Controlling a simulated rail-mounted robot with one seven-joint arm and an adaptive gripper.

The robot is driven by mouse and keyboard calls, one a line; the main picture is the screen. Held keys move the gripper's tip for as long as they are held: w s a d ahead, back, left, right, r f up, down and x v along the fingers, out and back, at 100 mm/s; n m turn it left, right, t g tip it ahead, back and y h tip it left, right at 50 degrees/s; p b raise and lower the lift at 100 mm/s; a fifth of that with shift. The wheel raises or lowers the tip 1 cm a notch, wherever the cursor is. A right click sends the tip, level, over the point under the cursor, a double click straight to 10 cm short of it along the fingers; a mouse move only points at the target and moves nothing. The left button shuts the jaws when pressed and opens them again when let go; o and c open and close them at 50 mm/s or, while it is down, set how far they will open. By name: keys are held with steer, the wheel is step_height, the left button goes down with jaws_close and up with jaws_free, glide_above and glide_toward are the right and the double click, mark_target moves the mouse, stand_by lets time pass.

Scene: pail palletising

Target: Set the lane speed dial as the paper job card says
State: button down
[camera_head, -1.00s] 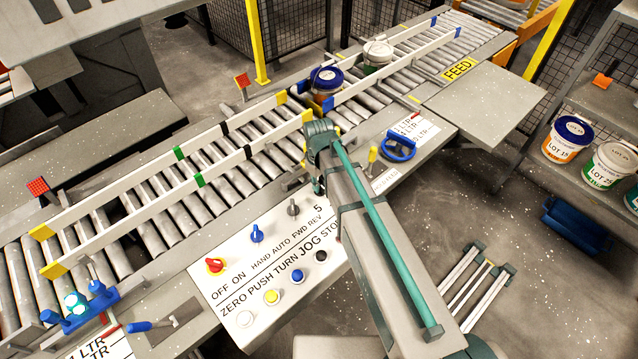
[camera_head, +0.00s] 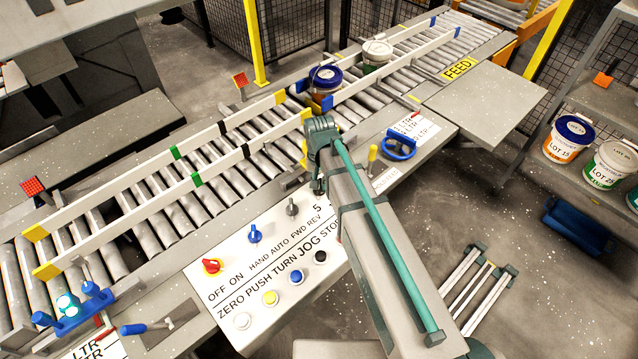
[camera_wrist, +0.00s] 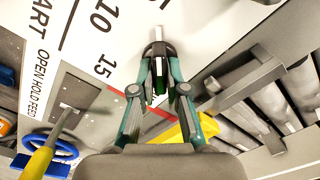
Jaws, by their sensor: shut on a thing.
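The lane speed dial (camera_wrist: 158,49) is a dark knob with a white pointer, on the white panel in the wrist view. The pointer's tip is toward the top of that view. Printed 10 and 15 lie to its left, turned sideways. My gripper (camera_wrist: 158,74) is shut on the dial, with its teal fingers on either side. In the head view my gripper (camera_head: 318,186) is at the far right end of the control panel (camera_head: 225,285), and my arm hides the dial. A printed 5 shows beside it. I cannot make out a paper job card.
The panel also has a red knob (camera_head: 212,266), a blue knob (camera_head: 255,234), a grey knob (camera_head: 292,207) and several push buttons. A blue handwheel (camera_head: 399,146) and a yellow-handled lever (camera_wrist: 40,158) are nearby. The roller conveyor (camera_head: 215,190) runs behind.

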steer(key=shift+m, duration=1.2)
steer(key=c, duration=1.2)
jaws_free()
step_height(320, 180, up, 12)
steer(key=shift+w, duration=0.1)
